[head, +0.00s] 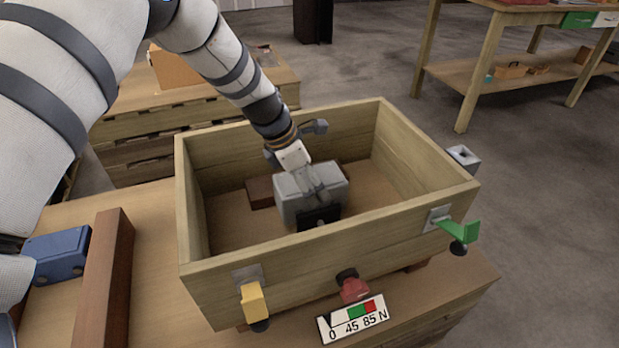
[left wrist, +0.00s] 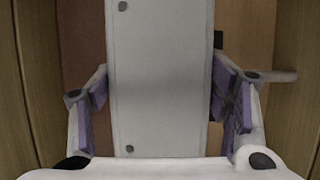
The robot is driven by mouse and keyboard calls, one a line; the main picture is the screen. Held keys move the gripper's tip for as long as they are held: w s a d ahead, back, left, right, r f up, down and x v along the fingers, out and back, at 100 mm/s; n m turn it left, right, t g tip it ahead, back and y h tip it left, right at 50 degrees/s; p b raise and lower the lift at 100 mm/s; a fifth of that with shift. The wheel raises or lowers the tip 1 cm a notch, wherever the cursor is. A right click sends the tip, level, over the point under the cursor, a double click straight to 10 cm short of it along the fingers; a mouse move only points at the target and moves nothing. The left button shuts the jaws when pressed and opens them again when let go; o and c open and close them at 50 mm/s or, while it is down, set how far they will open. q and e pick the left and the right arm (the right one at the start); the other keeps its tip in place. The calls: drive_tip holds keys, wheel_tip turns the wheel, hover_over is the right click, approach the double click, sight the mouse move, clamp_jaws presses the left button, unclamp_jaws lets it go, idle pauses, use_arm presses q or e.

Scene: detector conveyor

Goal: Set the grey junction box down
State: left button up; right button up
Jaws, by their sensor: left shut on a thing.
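The grey junction box (head: 297,196) is inside the open wooden crate (head: 230,284) in the head view. My left gripper (head: 318,204) reaches down into the crate and is shut on the box. In the left wrist view the box (left wrist: 160,75) fills the middle, with the purple finger pads of my left gripper (left wrist: 160,100) on both sides of it. Whether the box touches the crate floor cannot be told. My right gripper is not in view.
A brown block (head: 260,192) lies in the crate beside the box. A force scale (head: 353,320) lies in front. A blue box (head: 57,255) sits left of a brown bar (head: 103,275).

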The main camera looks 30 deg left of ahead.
use_arm(q)
drive_tip(key=shift+f, duration=0.35)
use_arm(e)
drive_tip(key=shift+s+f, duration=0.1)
use_arm(q)
drive_tip(key=o, duration=2)
drive_tip(key=shift+f, duration=0.15)
drive_tip(key=shift+c, duration=0.2)
drive_tip(key=shift+s, duration=0.1)
drive_tip(key=shift+r, duration=0.2)
drive_tip(key=p+v, duration=0.2)
drive_tip(key=v, duration=1)
drive_tip(key=shift+r, duration=0.45)
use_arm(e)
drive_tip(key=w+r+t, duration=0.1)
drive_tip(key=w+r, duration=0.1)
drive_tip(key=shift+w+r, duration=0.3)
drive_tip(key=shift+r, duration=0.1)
